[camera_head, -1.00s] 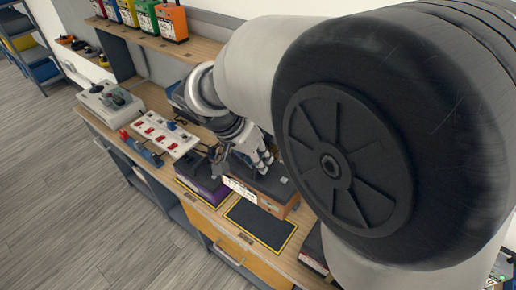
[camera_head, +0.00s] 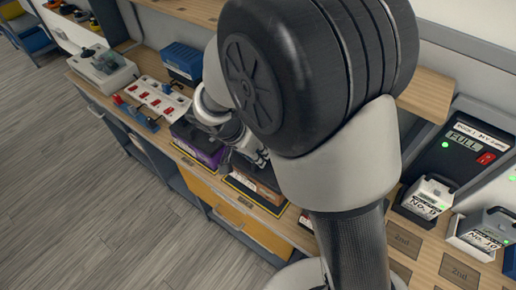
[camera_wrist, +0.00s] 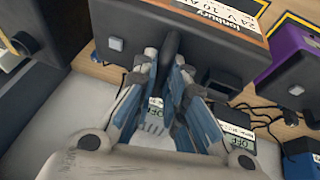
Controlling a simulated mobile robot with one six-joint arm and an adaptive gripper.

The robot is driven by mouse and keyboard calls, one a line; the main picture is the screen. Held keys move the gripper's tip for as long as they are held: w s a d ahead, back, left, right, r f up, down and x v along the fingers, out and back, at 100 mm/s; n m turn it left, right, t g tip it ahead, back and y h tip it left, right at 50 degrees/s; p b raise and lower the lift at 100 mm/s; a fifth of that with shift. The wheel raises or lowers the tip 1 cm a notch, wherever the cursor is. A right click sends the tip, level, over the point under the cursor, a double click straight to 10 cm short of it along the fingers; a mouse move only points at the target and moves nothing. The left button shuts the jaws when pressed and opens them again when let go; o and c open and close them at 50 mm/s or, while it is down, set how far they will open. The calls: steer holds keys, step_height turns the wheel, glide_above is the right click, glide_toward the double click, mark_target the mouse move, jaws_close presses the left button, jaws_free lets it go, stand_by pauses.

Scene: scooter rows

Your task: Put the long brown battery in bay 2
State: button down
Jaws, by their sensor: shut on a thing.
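The long brown battery (camera_head: 262,183) is a dark-topped box with an orange-brown side, on or just above the workbench in the head view. In the wrist view the battery (camera_wrist: 215,40) fills the top middle, its white label partly cut off. My gripper (camera_wrist: 167,65) is shut on the battery's dark upright handle. In the head view my gripper (camera_head: 256,156) is partly hidden by my arm. A black pad with a yellow border (camera_head: 236,183) shows at the battery's near side. I cannot tell whether the battery touches it. No bay number 2 is readable.
A purple battery (camera_head: 197,150) stands close on the left. A white panel with red switches (camera_head: 160,98) and a blue box (camera_head: 183,62) lie further left. At right stand grey units (camera_head: 428,198) and a black charger reading FULL (camera_head: 465,145). My arm hides the bench middle.

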steer(key=shift+f+b, duration=0.65)
steer(key=shift+f, duration=1.45)
steer(key=c, duration=1.6)
jaws_free()
steer(key=shift+c, duration=0.2)
steer(key=p+v, duration=0.3)
steer(key=v, duration=0.9)
steer(key=s+d+r+n+y, duration=0.2)
steer(key=s+d+r, duration=0.4)
steer(key=d+r, duration=0.4)
steer(key=s+d+r+n+t+y, duration=0.2)
steer(key=s+d+n, duration=0.3)
steer(key=s, duration=0.6)
steer(key=shift+s+d+r, duration=0.3)
steer(key=shift+d+r, duration=0.3)
steer(key=shift+d, duration=0.5)
